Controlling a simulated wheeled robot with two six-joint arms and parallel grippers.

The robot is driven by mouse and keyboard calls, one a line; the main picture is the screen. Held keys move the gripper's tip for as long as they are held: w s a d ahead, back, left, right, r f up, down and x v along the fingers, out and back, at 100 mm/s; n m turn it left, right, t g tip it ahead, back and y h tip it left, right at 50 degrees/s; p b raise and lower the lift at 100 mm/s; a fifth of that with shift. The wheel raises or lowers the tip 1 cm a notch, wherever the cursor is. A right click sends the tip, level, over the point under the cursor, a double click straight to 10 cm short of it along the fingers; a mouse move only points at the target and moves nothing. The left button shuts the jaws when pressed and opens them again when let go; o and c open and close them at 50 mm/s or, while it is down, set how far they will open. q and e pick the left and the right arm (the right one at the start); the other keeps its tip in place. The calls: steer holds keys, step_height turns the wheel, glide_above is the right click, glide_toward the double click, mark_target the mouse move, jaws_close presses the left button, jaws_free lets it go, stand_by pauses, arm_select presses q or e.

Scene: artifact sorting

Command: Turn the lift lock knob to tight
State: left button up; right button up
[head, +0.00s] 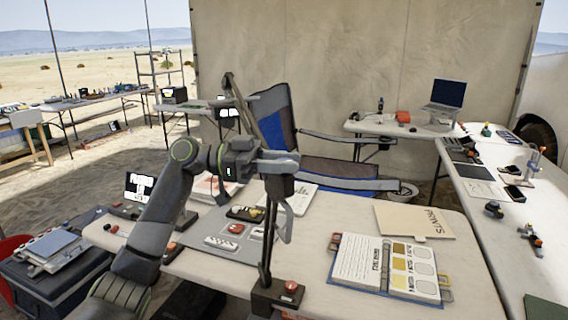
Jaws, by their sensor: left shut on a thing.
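A black stand rises from a dark base (270,301) at the front edge of the near table. Its slim post (266,245) goes up to a black block (281,188), and a grey curved piece hangs beside it. My left arm comes in from the left, and my left gripper (278,162) is at the upper part of this stand, by the block. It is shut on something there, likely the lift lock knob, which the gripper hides. I cannot tell how far the knob is turned. My right gripper is out of view.
An open binder (388,266) and a tan folder (413,221) lie right of the stand. A grey panel with a red button (236,228) lies left of it. A folding chair (325,172) stands behind. The right side table (493,213) holds several tools.

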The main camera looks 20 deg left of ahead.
arm_select(q)
steer(key=o, duration=1)
steer(key=shift+c, duration=0.2)
steer(key=shift+a, duration=0.1)
steer(key=shift+a+f, duration=0.1)
steer(key=shift+a, duration=0.15)
steer(key=s+a+b, duration=0.2)
steer(key=a+b, duration=0.2)
steer(key=a, duration=1.2)
steer(key=shift+s+a, duration=0.25)
steer(key=shift+s, duration=0.15)
